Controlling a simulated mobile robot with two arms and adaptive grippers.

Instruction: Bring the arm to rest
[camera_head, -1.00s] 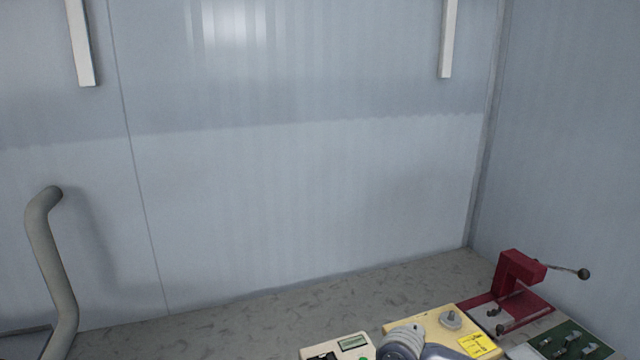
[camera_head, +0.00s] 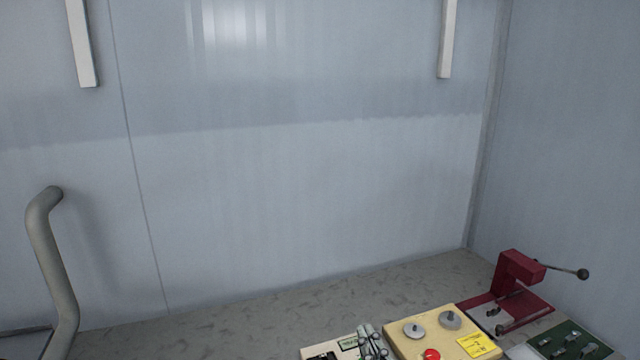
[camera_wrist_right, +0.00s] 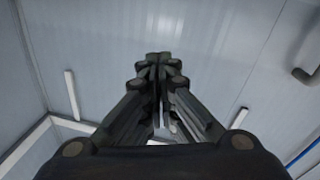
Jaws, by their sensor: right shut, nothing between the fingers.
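My right gripper (camera_head: 373,342) shows at the bottom edge of the head view, in front of the cream box with a small display. Its fingers point upward and are shut with nothing between them. In the right wrist view the closed fingers (camera_wrist_right: 158,62) meet in the middle, with only walls and white bars behind them. The rest of my right arm is below the head view. My left gripper does not show.
A yellow box (camera_head: 400,335) with two grey knobs and a red button stands beside the gripper. A red press (camera_head: 520,275) with a lever and a green board (camera_head: 570,342) stand to the right. A grey pipe (camera_head: 50,260) rises at left. The space above is free.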

